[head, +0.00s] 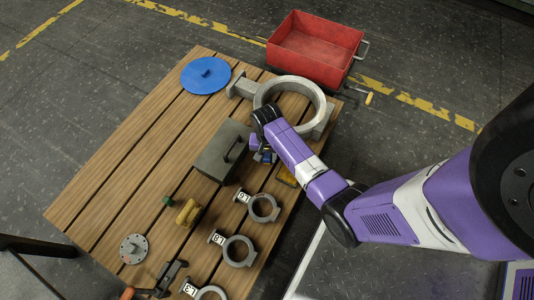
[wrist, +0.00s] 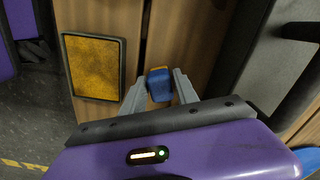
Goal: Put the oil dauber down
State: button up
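The oil dauber, a small block with a blue body and a yellow end, shows between my fingertips in the wrist view (wrist: 159,86). My gripper (wrist: 160,88) appears closed on it, one grey finger on each side. In the head view my gripper (head: 262,152) is low over the wooden table, between the grey box and the yellow pad, with a bit of blue showing there. The yellow pad in a dark frame (wrist: 94,66) lies left of the gripper in the wrist view and is partly hidden by my arm in the head view (head: 287,178). Whether the dauber touches the planks is unclear.
A grey lidded box (head: 222,152) stands close beside the gripper. A red bin (head: 314,48) stands beyond.

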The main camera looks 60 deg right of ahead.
aim_at(267, 156)
jog(key=shift+o, duration=0.9)
notch_tip(267, 156, up, 12)
jog(key=p, duration=0.6)
jog(key=s+a+r+n+t+h, duration=0.25)
jog(key=s+a+n+t, duration=0.45)
jog(key=s+a, duration=0.35)
jog(key=s+a+r+n+t, duration=0.2)
jog(key=r, duration=0.7)
jog(key=s+a+r+n+t+y, duration=0.1)
jog(key=s+a+r+n+t, duration=0.1)
jog(key=r, duration=0.7)
jog(key=s+a+r+n+t+y, duration=0.1)
jog(key=s+a+r+t, duration=0.3)
jog(key=r, duration=0.6)
jog(key=shift+n, duration=0.6)
jog(key=shift+r+y, duration=0.15)
jog(key=shift+y, duration=0.1)
